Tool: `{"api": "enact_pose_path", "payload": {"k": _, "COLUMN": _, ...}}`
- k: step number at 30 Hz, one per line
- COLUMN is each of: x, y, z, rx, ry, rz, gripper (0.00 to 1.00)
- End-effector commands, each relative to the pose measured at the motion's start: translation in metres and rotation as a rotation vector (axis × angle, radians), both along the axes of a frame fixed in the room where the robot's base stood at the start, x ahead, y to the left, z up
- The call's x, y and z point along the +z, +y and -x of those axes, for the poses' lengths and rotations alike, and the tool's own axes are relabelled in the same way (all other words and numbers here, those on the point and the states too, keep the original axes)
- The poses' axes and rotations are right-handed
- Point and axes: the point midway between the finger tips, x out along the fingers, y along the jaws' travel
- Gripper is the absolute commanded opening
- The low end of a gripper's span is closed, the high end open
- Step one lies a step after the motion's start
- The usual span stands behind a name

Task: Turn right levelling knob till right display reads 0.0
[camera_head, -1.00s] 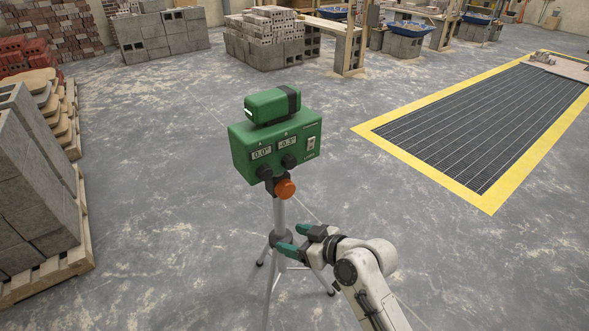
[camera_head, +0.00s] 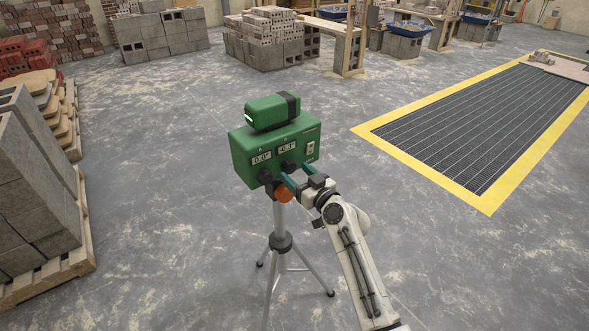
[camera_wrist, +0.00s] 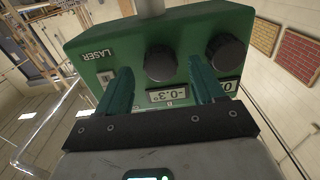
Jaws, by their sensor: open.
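The green laser level (camera_head: 242,160) stands on a tripod and also fills much of the wrist view (camera_wrist: 195,35), upside down there. Its right display (camera_head: 286,149) reads -0.3° in the wrist view (camera_wrist: 171,95). The left display (camera_head: 261,159) reads 0.0°. The black right levelling knob (camera_head: 289,165) sits below the right display; in the wrist view (camera_wrist: 160,63) it lies between my teal fingers. My gripper (camera_head: 293,173) is open in front of it, one finger to each side. I cannot tell whether the fingers touch it. The left knob (camera_wrist: 226,52) is beside one finger.
An orange knob (camera_head: 284,193) is just below the level's box, close to my fingers. The tripod (camera_head: 281,243) spreads its legs on the floor. Stacked blocks on a pallet (camera_head: 50,275) stand at the left. A yellow-edged floor grate (camera_head: 480,125) lies at the right.

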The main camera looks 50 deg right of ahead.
Motion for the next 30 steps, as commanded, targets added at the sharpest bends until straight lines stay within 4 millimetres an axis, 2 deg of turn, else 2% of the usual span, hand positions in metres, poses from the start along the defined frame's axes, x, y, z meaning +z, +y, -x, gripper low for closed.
{"api": "enact_pose_path", "payload": {"k": 6, "x": 0.000, "y": -0.004, "z": -0.015, "rx": 0.000, "ry": 0.000, "rz": 0.001, "gripper": 0.68}}
{"api": "enact_pose_path", "payload": {"k": 15, "x": 0.000, "y": -0.004, "z": -0.017, "rx": 0.000, "ry": 0.000, "rz": 0.000, "gripper": 0.67}}
{"api": "enact_pose_path", "payload": {"k": 30, "x": 0.000, "y": -0.004, "z": -0.016, "rx": 0.000, "ry": 0.001, "rz": 0.000, "gripper": 0.19}}
